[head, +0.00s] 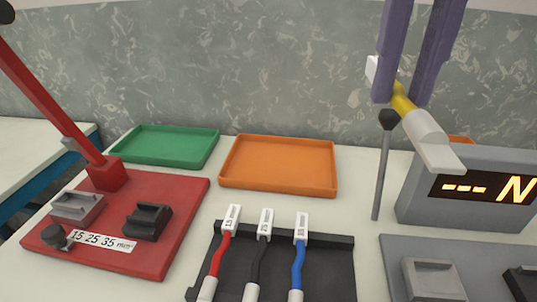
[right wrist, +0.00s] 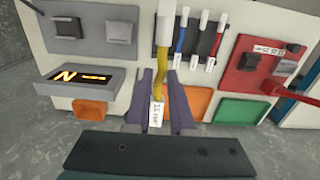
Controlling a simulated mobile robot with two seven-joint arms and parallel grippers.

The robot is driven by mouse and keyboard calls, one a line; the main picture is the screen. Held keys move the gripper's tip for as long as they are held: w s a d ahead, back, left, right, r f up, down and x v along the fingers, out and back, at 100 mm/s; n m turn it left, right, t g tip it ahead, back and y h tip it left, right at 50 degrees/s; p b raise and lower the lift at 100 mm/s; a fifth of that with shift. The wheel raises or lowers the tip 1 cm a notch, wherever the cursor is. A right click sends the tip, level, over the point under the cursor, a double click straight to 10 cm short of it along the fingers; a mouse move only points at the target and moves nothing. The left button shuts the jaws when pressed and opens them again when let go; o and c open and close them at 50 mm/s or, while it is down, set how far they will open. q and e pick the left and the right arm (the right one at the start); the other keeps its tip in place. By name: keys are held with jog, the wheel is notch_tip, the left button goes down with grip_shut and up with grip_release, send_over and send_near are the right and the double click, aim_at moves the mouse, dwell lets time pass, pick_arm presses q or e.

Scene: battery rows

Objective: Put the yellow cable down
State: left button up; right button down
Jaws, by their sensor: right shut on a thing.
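My right gripper (head: 403,90) is shut on the yellow cable (head: 402,103), high above the right side of the table. The cable has white ends; the lower one (head: 433,138) hangs tilted in front of the grey display. In the right wrist view the yellow cable (right wrist: 162,62) runs between the purple fingers, with a printed white label (right wrist: 157,115) at its near end. A black rack (head: 328,265) holds a red cable (head: 220,255), a black cable (head: 258,262) and a blue cable (head: 297,262) side by side. My left gripper is not in view.
An orange tray (head: 279,188) and a green tray (head: 195,160) are empty at the back. A red tool base (head: 150,255) with a long lever (head: 45,85) stands left. A grey display (head: 415,205) and a thin dark post (head: 381,175) stand right. The rack is bare right of the blue cable.

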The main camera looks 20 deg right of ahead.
jog(key=f, duration=0.1)
jog(key=f+b, duration=0.1)
jog(key=f, duration=0.1)
jog(key=f+b, duration=0.1)
jog(key=shift+w+a+f, duration=0.15)
jog(key=shift+a, duration=0.1)
jog(key=shift+f+b, duration=2.05)
jog(key=shift+f, duration=7.75)
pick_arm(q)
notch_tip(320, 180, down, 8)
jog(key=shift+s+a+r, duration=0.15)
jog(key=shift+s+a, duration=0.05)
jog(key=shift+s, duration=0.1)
pick_arm(e)
jog(key=shift+f, duration=0.15)
jog(key=c, duration=0.8)
grip_release()
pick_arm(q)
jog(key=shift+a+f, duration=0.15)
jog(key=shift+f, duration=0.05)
pick_arm(e)
jog(key=shift+o, duration=0.2)
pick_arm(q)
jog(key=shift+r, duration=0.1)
